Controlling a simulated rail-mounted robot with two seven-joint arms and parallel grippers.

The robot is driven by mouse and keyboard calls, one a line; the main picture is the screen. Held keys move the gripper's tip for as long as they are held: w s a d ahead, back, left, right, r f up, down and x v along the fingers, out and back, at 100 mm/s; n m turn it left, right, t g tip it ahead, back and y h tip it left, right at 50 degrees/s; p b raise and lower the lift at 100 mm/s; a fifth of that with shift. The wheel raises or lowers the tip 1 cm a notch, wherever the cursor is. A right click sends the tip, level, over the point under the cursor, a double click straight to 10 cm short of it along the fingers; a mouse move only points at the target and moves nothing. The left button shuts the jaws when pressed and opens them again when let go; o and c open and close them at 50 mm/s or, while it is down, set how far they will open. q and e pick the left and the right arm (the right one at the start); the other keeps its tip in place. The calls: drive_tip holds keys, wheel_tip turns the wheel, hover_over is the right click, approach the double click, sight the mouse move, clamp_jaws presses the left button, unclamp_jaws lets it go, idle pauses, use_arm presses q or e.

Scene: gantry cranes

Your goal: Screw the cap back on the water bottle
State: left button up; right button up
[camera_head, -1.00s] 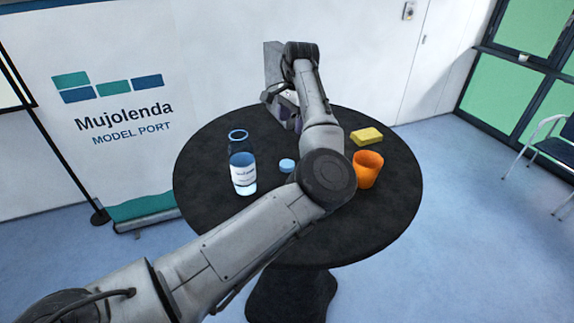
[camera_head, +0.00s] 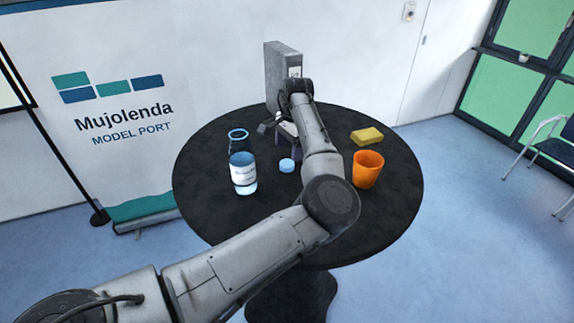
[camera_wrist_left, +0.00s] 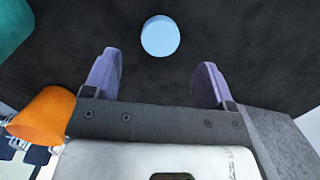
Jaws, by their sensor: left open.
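The water bottle (camera_head: 243,173) stands upright and uncapped on the left of the round black table, with a white label and an open blue neck. The light blue cap (camera_head: 287,165) lies on the table to its right. My left gripper (camera_head: 288,147) is partly hidden by its own arm, just behind the cap. In the left wrist view the cap (camera_wrist_left: 160,36) lies beyond the purple fingers of my left gripper (camera_wrist_left: 158,65), close to midway between them. The fingers are apart with nothing between them. My right gripper is not in view.
An orange cup (camera_head: 368,170) and a yellow sponge-like block (camera_head: 366,136) are on the right of the table (camera_head: 205,205). A tall grey box (camera_head: 279,70) stands at the back, close to my left wrist. The table's front left is clear.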

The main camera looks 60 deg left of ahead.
sight(287, 163)
use_arm(q)
drive_tip(key=shift+s+f, duration=0.2)
drive_tip(key=shift+f, duration=1.1)
drive_tip(key=shift+s+f, duration=0.2)
drive_tip(key=shift+f, duration=1.05)
drive_tip(key=c, duration=1)
drive_tip(key=shift+r, duration=0.1)
drive_tip(key=shift+r, duration=0.55)
wheel_tip(287, 163, up, 2)
drive_tip(key=shift+r, duration=0.2)
drive_tip(key=w+d+r, duration=0.1)
drive_tip(key=d+r, duration=0.1)
drive_tip(key=d, duration=0.1)
drive_tip(key=w+d+r, duration=0.1)
drive_tip(key=d+r, duration=0.2)
drive_tip(key=d, duration=0.1)
drive_tip(key=w+d+r, duration=0.2)
drive_tip(key=d, duration=0.2)
drive_tip(key=shift+r, duration=0.15)
